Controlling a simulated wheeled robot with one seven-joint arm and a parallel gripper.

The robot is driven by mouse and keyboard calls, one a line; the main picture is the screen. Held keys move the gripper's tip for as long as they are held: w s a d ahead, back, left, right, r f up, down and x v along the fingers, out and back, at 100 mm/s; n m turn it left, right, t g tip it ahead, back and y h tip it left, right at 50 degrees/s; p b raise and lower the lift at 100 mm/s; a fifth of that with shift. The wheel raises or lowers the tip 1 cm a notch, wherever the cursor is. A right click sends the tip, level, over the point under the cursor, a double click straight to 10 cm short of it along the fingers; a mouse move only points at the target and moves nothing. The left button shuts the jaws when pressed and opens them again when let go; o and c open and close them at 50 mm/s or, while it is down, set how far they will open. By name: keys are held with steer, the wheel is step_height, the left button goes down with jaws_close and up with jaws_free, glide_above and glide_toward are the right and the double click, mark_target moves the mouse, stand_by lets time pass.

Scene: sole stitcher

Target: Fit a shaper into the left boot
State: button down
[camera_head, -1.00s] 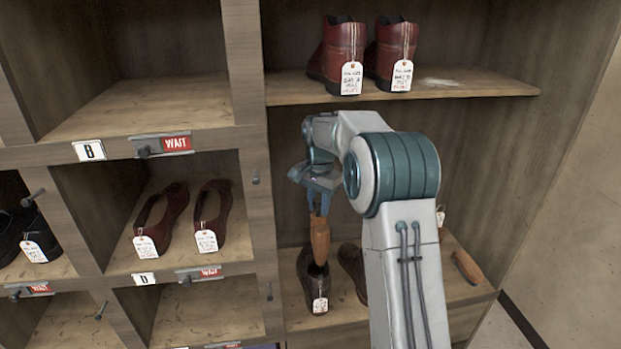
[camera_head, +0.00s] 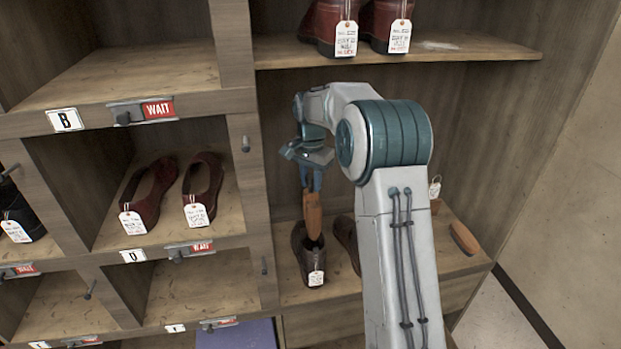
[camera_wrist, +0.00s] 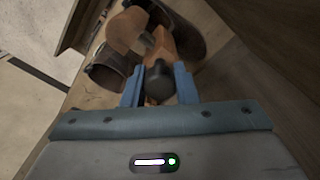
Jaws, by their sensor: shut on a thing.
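My gripper (camera_head: 312,182) is shut on the upper end of a wooden shaper (camera_head: 313,214), which hangs nearly upright. Its lower end is at the opening of the left boot (camera_head: 309,266), a dark brown boot with a white tag on the shelf; how deep it sits I cannot tell. The right boot (camera_head: 346,236) stands beside it, partly hidden by my arm. In the wrist view, the blue fingers (camera_wrist: 159,88) flank the shaper's dark knob (camera_wrist: 159,80), with a dark boot opening (camera_wrist: 192,28) beyond.
Another wooden shaper (camera_head: 464,238) lies at the shelf's right end. A wooden upright (camera_head: 243,160) stands left of the boots, with cubbies holding red shoes (camera_head: 202,190) beyond. Red boots (camera_head: 385,25) stand on the upper shelf (camera_head: 470,46) above my arm.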

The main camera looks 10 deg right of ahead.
steer(key=shift+s+f+b, duration=0.2)
steer(key=shift+f+b, duration=2.3)
steer(key=shift+f, duration=1.25)
steer(key=shift+s+f+b, duration=0.2)
steer(key=shift+f+b, duration=2.3)
steer(key=shift+f, duration=1.2)
steer(key=c, duration=1.1)
jaws_free()
steer(key=shift+o, duration=0.2)
